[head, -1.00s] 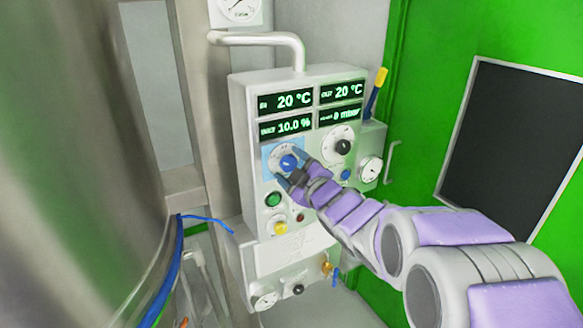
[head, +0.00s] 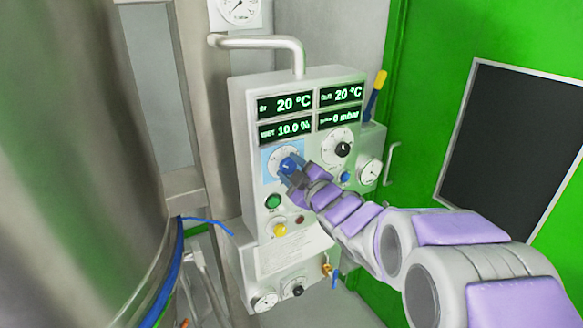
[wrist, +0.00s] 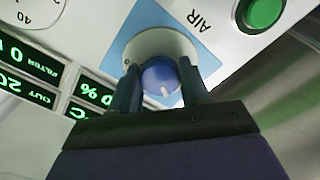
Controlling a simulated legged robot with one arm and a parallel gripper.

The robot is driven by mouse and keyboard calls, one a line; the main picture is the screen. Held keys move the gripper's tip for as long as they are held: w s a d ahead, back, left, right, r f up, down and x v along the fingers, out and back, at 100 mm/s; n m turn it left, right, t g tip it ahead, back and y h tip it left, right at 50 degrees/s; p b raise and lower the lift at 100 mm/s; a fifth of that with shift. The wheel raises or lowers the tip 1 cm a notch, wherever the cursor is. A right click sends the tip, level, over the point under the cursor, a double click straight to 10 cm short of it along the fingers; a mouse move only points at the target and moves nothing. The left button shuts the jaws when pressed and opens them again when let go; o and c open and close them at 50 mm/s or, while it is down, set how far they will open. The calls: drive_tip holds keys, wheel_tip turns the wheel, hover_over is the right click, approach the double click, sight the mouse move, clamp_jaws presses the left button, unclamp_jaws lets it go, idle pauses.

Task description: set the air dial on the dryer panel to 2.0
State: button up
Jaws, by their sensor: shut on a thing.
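The dryer panel (head: 246,108) is a pale box with green-lit displays. The air dial (head: 288,164) is a blue knob on a white round scale with a light blue backing, at the panel's left below the displays. In the wrist view the blue knob (wrist: 160,78) shows a white pointer line, and the word AIR is upside down beside it. My gripper (head: 291,176) is at the dial. In the wrist view my gripper (wrist: 160,88) has one finger on each side of the knob and is shut on it. Most scale marks are hidden, so I cannot read the setting.
A second dial with a black knob (head: 342,149) is right of my gripper. A green button (head: 273,201) and a yellow knob (head: 280,230) sit below. A steel vessel (head: 70,150) stands left.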

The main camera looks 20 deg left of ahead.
drive_tip(key=m+p, duration=0.6)
drive_tip(key=p, duration=0.2)
drive_tip(key=shift+s+a, duration=0.1)
drive_tip(key=m+p, duration=0.3)
drive_tip(key=shift+p, duration=0.3)
drive_tip(key=shift+f+m+p, duration=0.2)
drive_tip(key=shift+m+p, duration=0.55)
drive_tip(key=shift+m, duration=0.45)
drive_tip(key=o, duration=1.1)
drive_tip(key=shift+c, duration=0.2)
drive_tip(key=shift+r, duration=0.1)
